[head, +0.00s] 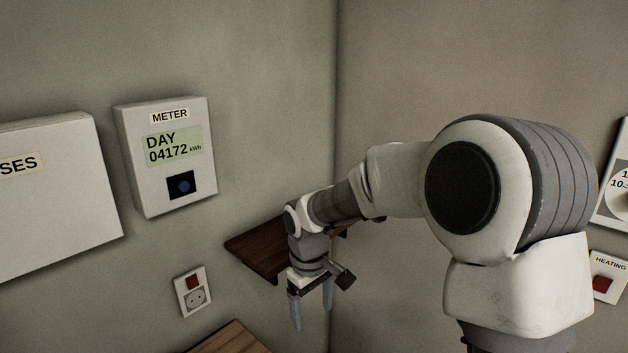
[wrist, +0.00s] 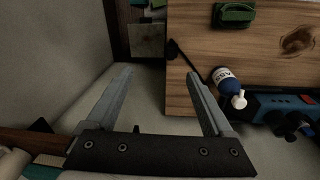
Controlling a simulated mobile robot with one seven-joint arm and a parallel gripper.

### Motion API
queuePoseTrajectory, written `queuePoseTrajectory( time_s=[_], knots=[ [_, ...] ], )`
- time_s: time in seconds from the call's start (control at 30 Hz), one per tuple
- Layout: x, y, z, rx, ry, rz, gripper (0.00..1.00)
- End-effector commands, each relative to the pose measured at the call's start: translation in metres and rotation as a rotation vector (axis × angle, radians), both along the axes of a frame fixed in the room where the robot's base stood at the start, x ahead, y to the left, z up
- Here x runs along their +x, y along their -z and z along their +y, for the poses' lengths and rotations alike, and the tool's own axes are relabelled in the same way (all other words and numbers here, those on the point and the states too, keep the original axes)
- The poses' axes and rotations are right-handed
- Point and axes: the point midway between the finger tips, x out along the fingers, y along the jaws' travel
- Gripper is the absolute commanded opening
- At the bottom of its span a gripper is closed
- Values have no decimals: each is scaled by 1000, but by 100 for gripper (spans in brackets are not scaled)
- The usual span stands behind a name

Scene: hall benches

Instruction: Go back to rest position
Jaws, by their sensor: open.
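My gripper (head: 312,313) hangs downward in the head view, in front of a dark wooden shelf (head: 258,251) in the wall corner. In the wrist view my gripper (wrist: 157,77) has its two fingers spread wide, with nothing between them. My arm reaches from the right of the head view toward the corner. No object is held.
A meter box (head: 140,190) reading "DAY 04172 kWh" and a socket with a red switch (head: 193,291) are on the left wall. The wrist view shows a wooden surface (wrist: 205,45), a blue bottle with a white cap (wrist: 228,85) and a blue-and-black device (wrist: 275,102).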

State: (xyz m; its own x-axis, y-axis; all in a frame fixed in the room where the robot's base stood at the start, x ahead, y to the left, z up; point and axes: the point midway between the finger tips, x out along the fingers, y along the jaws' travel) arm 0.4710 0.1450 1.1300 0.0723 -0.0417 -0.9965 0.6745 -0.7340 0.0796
Motion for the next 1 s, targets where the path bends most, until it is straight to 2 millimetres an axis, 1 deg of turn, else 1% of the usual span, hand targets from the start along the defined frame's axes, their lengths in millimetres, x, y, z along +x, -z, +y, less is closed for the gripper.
queuePoseTrajectory(
  time_s=[0.03,0.2,0.37,0.5,0.6,0.73,0.9,1.0],
  knots=[
    [-7,-17,-11,-9,31,-28,86],
    [-34,-58,-43,-20,138,-97,86],
    [-65,-90,-70,-13,244,-161,86],
    [-95,-112,-92,9,339,-217,86],
    [-118,-124,-106,32,408,-256,86],
    [-148,-135,-121,75,497,-305,86],
    [-186,-141,-135,148,603,-361,86],
    [-203,-141,-141,188,652,-387,86]
  ],
)
